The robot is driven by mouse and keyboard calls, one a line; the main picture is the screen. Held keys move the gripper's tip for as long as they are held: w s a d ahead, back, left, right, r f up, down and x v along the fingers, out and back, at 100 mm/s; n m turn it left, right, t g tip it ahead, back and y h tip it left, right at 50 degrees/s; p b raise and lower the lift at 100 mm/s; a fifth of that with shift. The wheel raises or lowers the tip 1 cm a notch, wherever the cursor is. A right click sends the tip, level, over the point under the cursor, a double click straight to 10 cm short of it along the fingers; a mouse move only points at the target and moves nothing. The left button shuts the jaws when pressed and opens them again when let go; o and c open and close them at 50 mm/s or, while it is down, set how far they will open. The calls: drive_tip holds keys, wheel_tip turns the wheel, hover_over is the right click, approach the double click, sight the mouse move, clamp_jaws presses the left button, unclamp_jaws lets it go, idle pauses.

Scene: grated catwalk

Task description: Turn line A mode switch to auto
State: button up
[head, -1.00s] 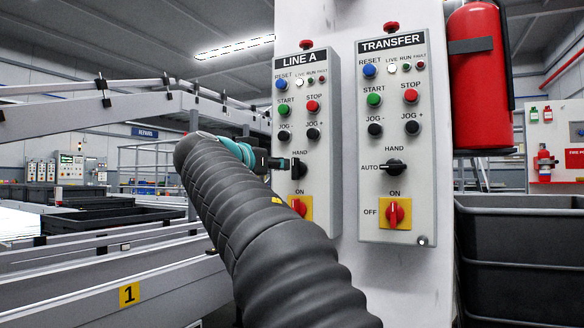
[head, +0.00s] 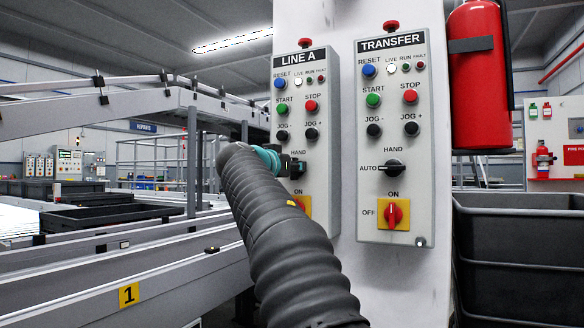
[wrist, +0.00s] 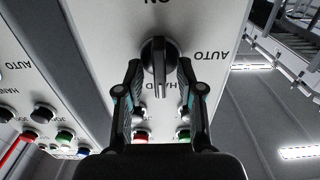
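The LINE A panel (head: 318,190) is a grey box with coloured buttons on the left of the white column. Its black mode knob (wrist: 158,54) shows in the wrist view, which sees the panel upside down. The knob's pale pointer line points down in that view, to the HAND label; AUTO (wrist: 211,55) is printed at the right. My gripper (wrist: 159,68) is open, with one finger on each side of the knob. Small gaps seem to show; contact is unclear. In the head view my gripper (head: 292,166) covers most of the knob and the lettering around it.
The TRANSFER panel (head: 425,150) is close on the right, with its own AUTO/HAND knob (head: 393,168). A yellow-backed red ON/OFF switch (head: 301,206) sits below the LINE A knob, partly hidden by my arm. A fire extinguisher (head: 474,80) and dark bins (head: 520,250) are at the right.

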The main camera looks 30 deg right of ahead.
clamp_jaws()
drive_tip(key=n+p, duration=0.1)
drive_tip(key=n, duration=0.3)
drive_tip(key=shift+w+n, duration=0.1)
drive_tip(key=shift+n, duration=0.3)
drive_tip(key=shift+w+a+f+n+p, duration=0.1)
drive_tip(key=shift+n+p, duration=1.15)
drive_tip(key=shift+n, duration=2)
drive_tip(key=shift+a+f+n+p, duration=0.1)
drive_tip(key=shift+n+p, duration=1.15)
drive_tip(key=shift+n, duration=2)
drive_tip(key=shift+o, duration=0.5)
unclamp_jaws()
drive_tip(key=shift+f, duration=0.1)
